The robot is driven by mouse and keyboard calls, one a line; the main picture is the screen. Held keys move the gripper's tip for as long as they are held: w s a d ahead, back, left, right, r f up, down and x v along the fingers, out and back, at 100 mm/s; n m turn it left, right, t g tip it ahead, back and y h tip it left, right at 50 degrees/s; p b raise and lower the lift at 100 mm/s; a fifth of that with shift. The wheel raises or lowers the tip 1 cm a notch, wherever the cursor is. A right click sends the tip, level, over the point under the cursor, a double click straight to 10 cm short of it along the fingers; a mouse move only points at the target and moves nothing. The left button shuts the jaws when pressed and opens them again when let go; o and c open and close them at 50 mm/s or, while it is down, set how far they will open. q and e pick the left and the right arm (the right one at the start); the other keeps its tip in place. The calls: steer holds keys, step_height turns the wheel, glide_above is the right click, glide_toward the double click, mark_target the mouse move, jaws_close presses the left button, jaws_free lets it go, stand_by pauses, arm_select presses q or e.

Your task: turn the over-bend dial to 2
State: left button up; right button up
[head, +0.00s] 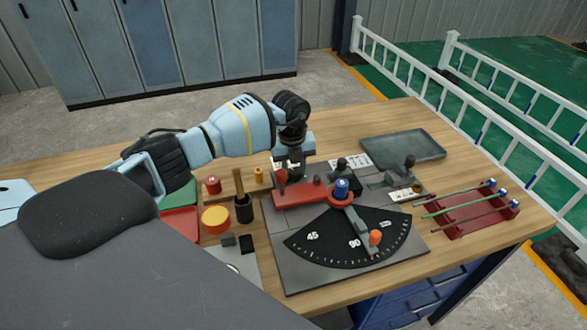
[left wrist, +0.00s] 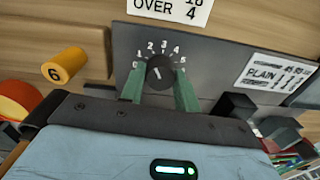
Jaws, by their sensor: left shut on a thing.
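The over-bend dial (left wrist: 160,73) is a black round knob on the grey plate, ringed by white numbers 0 to 5. Two green fingers of my left gripper (left wrist: 160,88) are around it, one on each side, shut on it. A small pale mark shows on the knob, but I cannot tell which number it points to. In the head view my left gripper (head: 290,160) points down at the back left of the bending plate and hides the dial. My right gripper is not in view.
The bender plate (head: 290,275) carries a black angle scale (head: 330,245), a red block and an arm with a blue-topped post (head: 341,188). A red rack (head: 480,215) with rods stands right, a grey tray (head: 403,148) behind. A yellow cylinder (left wrist: 64,67) marked 6 lies left of the dial.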

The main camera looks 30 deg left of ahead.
mark_target(293, 171)
arm_select(q)
steer(key=o, duration=1)
steer(key=shift+c, duration=0.2)
steer(key=shift+r, duration=0.15)
step_height(293, 171, up, 8)
steer(key=shift+s+a+f, duration=0.15)
steer(key=shift+f, duration=0.05)
